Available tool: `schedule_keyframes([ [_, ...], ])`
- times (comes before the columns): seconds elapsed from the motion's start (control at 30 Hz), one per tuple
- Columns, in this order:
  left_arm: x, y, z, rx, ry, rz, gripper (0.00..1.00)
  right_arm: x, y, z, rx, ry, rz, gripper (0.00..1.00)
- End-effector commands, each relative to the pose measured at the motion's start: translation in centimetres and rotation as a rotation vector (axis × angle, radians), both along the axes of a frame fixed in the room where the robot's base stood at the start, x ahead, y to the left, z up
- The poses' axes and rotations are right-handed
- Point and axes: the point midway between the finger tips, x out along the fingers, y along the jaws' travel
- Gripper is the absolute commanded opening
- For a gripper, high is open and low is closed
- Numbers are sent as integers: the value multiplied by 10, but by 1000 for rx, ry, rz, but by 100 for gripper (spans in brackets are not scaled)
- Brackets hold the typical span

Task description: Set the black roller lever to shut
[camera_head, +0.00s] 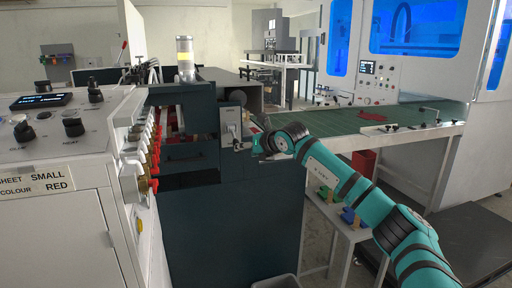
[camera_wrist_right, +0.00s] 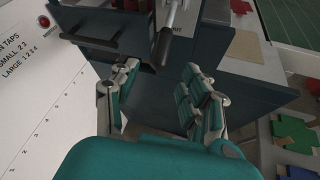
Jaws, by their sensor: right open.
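The roller lever shows in the right wrist view as a pale metal rod with a black grip (camera_wrist_right: 163,46) at its lower end. It hangs in front of the dark machine face, just beyond my fingertips. Letters ending in "UT" are partly visible beside it. In the head view, the light lever plate (camera_head: 231,122) is on the dark machine, and the lever itself is too small to make out clearly. My right gripper (camera_head: 257,142) is close to that plate. In the wrist view my right gripper (camera_wrist_right: 160,82) is open, with nothing between its fingers. My left gripper is not in view.
A white panel with tap labels (camera_wrist_right: 40,80) lies left in the wrist view. Red-handled taps (camera_head: 154,160) line the cabinet in the head view. A green-topped conveyor table (camera_head: 340,121) is to the right. Coloured pieces (camera_head: 348,216) lie on a low shelf below my arm.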

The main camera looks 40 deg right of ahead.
Motion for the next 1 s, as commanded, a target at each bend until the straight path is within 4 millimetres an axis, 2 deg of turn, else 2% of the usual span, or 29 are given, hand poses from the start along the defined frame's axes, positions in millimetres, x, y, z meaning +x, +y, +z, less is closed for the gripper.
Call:
schedule_keyframes([
  [0.1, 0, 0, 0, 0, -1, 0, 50, -21, -1, 9, -3, 0, 0, 46],
  [0.33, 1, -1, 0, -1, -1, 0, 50, -46, 0, 21, 0, 0, 1, 46],
  [1.0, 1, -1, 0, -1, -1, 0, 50, -49, 3, 21, 8, 2, 5, 46],
])
